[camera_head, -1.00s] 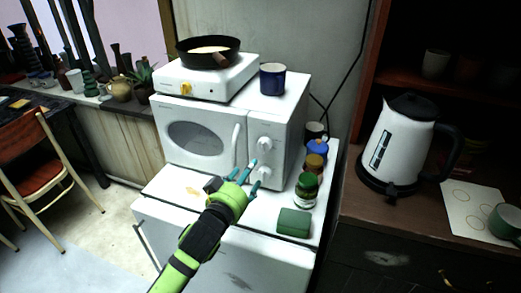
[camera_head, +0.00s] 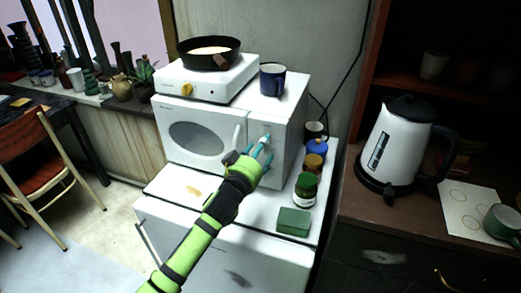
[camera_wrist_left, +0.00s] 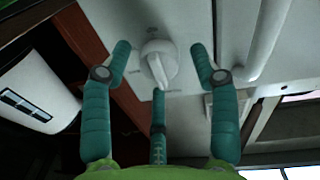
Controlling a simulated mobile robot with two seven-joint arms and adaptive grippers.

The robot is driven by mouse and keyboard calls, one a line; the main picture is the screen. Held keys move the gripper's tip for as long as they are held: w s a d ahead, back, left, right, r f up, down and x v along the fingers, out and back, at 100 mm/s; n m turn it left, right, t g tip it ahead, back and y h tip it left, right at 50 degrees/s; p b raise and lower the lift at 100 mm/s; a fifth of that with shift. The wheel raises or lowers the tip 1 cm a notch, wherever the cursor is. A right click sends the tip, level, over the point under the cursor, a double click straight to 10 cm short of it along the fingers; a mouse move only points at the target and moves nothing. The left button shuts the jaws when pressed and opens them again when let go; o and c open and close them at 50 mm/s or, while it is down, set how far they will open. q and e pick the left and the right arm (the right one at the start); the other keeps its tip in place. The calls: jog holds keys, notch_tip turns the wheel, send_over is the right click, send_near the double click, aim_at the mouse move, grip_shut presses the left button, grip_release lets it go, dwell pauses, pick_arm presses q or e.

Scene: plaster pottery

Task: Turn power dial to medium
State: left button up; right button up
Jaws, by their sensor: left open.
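The white microwave (camera_head: 292,118) stands on a white cabinet, its control panel at the right of its front. In the wrist view a white round dial (camera_wrist_left: 157,60) with a raised grip sits on the panel, the grip slanting toward the lower right of that picture. My left gripper (camera_head: 264,150) is at the panel with its teal fingers open; they also show in the wrist view (camera_wrist_left: 161,72). Its fingers are spread around the dial, and I cannot tell whether they touch it. In the head view the fingers and hand largely hide the dials. My right gripper is not in view.
A hot plate (camera_head: 225,88) with a pan (camera_head: 208,50) and a blue mug (camera_head: 272,78) stand on the microwave. Jars (camera_head: 305,190) and a green box (camera_head: 294,222) stand close to the right of my arm. The microwave handle (camera_wrist_left: 267,42) is near the fingers.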

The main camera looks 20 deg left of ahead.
pick_arm(q)
jog(key=c, duration=1.2)
jog(key=shift+o, duration=0.2)
jog(key=shift+r+m, duration=0.15)
jog(key=shift+m, duration=0.25)
jog(key=shift+d+r+m+g+y+p, duration=0.3)
jog(key=shift+m+p, duration=1.45)
jog(key=shift+m, duration=3.7)
jog(key=shift+a+f+m+y+p, duration=0.15)
jog(key=shift+m+y+p, duration=1)
jog(key=shift+m, duration=4.3)
jog(key=shift+h+p, duration=0.55)
